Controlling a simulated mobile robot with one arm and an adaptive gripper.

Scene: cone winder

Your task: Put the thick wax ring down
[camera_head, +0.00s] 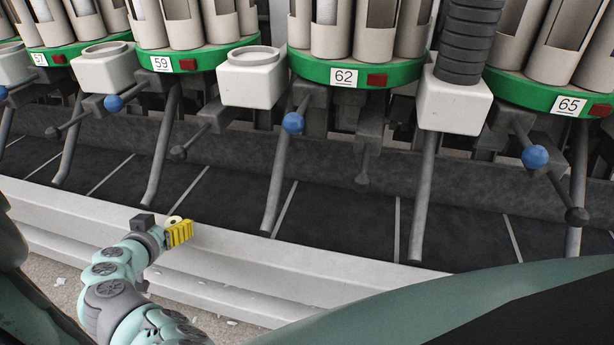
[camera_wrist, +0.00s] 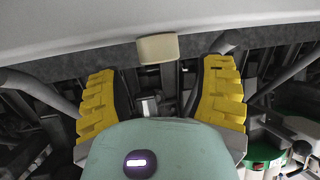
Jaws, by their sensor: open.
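The thick wax ring (camera_head: 173,220) is small and cream with a dark hole. In the head view it shows just behind my gripper's yellow fingers, over the pale ledge (camera_head: 330,270), which seems to bear it. In the wrist view the ring (camera_wrist: 158,48) appears side-on as a cream block against the edge of the pale surface. My gripper (camera_head: 180,233) is open; in the wrist view its two yellow fingers (camera_wrist: 160,95) stand wide apart, with a gap on each side of the ring. The exact contact under the ring is hidden.
Behind the ledge are dark sloping panels with grey tubes and levers with blue knobs (camera_head: 293,122). Above stand green-rimmed units numbered 57, 59, 62 (camera_head: 345,78) and 65, with white boxes (camera_head: 252,80) between them. A black ring stack (camera_head: 466,45) stands on the right box. The ledge is clear to the right.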

